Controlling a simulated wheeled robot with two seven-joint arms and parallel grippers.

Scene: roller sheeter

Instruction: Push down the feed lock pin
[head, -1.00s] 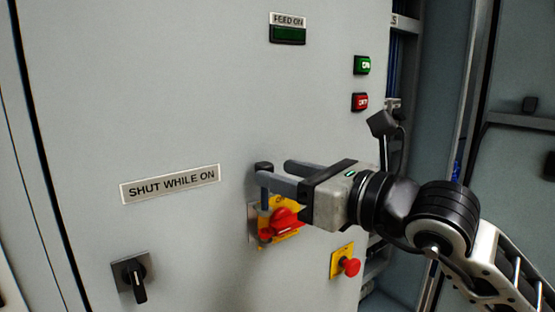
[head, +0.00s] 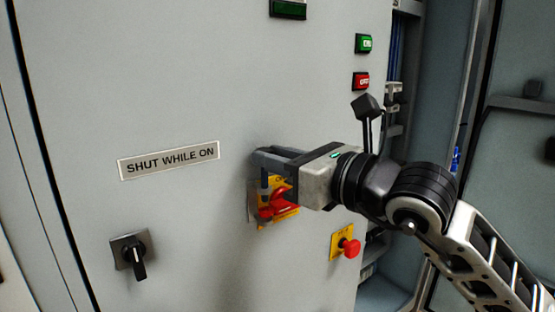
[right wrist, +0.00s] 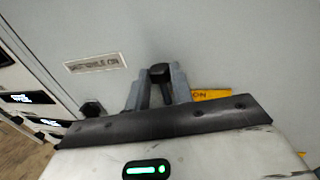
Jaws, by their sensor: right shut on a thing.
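The feed lock pin is a grey upright pin (head: 264,184) with a dark knob, on the grey cabinet door just above a red rotary switch (head: 277,203) on a yellow plate. My right gripper (head: 268,157) reaches in from the right and is shut on the pin near its top. In the right wrist view, the black knob (right wrist: 160,72) shows between my right gripper's two grey fingers (right wrist: 158,92). In the head view the fingers largely hide the knob. My left gripper is not in view.
A "SHUT WHILE ON" label (head: 169,160) and a black rotary handle (head: 131,257) are to the left. A red mushroom button (head: 350,248) sits below my right gripper. Green (head: 363,43) and red (head: 361,81) buttons are above. The open cabinet edge is at right.

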